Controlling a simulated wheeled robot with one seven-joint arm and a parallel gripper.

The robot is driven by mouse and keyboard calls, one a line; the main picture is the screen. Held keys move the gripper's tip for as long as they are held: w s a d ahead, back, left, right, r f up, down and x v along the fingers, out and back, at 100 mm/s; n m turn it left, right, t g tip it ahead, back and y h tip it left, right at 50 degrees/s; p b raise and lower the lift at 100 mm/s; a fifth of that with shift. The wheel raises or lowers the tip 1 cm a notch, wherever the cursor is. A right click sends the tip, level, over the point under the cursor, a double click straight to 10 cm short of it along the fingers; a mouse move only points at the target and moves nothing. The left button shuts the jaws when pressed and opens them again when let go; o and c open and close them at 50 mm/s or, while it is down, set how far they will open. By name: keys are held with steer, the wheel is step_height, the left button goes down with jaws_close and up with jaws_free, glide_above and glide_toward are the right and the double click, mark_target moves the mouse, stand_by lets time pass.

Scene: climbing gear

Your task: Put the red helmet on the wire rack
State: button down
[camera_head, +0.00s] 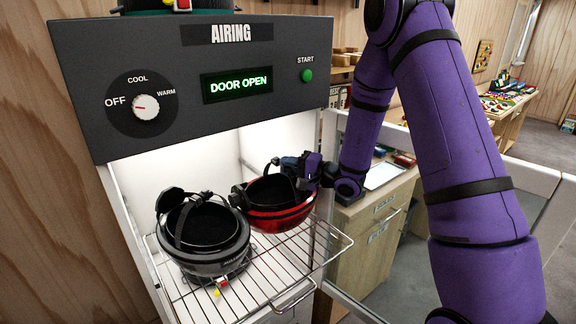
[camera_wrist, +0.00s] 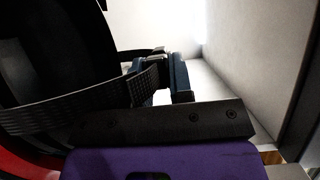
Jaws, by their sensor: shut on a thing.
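The red helmet (camera_head: 283,219) is upside down with its black inside and straps facing up. It is inside the airing cabinet, over the right part of the wire rack (camera_head: 318,262). I cannot tell whether its shell touches the wires. My gripper (camera_head: 302,172) is at the helmet's back right rim, shut on the helmet. In the wrist view a black strap and the dark inside of the helmet (camera_wrist: 50,60) fill the left, with a bit of red shell at the lower left. The fingers (camera_wrist: 178,78) are partly hidden by the strap and my wrist.
A dark grey helmet (camera_head: 205,258) lies upside down on the rack's left part, close beside the red one. The cabinet door stands open at the right, behind my arm. The panel (camera_head: 190,80) reads DOOR OPEN, and its knob (camera_head: 146,106) points to OFF. Bare wires show at the front right.

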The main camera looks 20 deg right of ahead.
steer(key=shift+f, duration=0.25)
steer(key=c, duration=0.9)
jaws_free()
steer(key=shift+c, duration=0.2)
steer(key=shift+v, duration=3.8)
